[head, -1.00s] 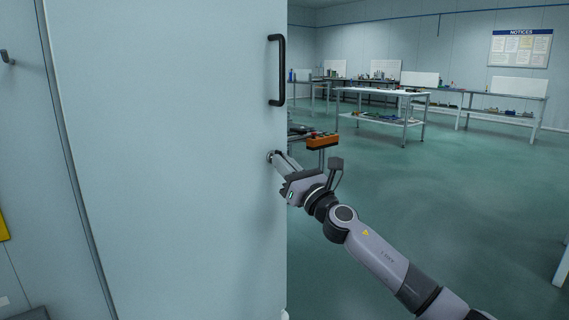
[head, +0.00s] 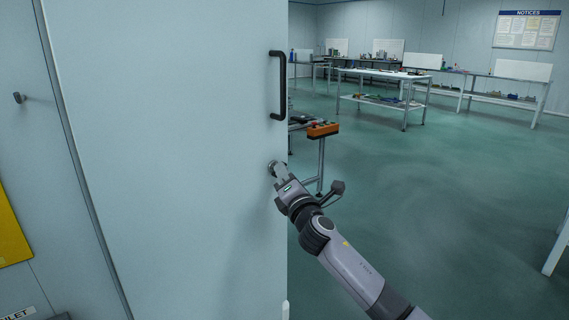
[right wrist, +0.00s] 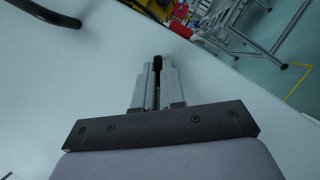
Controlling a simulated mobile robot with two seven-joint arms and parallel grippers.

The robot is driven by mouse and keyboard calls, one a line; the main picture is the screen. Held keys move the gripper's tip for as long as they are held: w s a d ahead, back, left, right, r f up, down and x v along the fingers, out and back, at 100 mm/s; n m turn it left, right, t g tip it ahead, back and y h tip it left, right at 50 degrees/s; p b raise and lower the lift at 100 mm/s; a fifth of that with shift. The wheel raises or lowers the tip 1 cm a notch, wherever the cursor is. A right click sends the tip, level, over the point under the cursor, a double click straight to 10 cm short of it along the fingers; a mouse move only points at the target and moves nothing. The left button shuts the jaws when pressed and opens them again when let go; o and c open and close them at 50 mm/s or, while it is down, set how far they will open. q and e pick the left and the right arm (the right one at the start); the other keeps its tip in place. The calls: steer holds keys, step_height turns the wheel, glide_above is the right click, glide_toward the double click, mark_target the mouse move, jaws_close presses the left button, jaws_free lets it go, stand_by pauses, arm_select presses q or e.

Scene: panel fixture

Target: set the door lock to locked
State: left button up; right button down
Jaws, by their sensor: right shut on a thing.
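The pale door (head: 170,150) stands open across the left of the head view. Its lock (head: 271,165) is a small round fitting near the door's free edge, below the black handle (head: 278,85). My right gripper (head: 275,170) is at the lock and mostly covers it. In the right wrist view, the fingers (right wrist: 157,85) are closed around a small dark piece (right wrist: 157,64), the lock's turn knob, against the pale door surface. The knob's exact angle is hard to tell. My left gripper is not in view.
The black handle also shows at the top left of the right wrist view (right wrist: 45,14). Behind the door edge is a stand with an orange box (head: 323,130). A workbench (head: 380,74) stands farther back. The green floor (head: 430,190) to the right is clear.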

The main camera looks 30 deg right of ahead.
steer(key=m+g+p, duration=0.1)
steer(key=m+p, duration=0.3)
steer(key=m+g+h+p, duration=0.1)
steer(key=m+g+p, duration=0.1)
steer(key=m+p, duration=0.2)
steer(key=shift+a+r, duration=0.1)
steer(key=shift+r, duration=0.1)
stand_by(0.3)
steer(key=c, duration=1.2)
jaws_free()
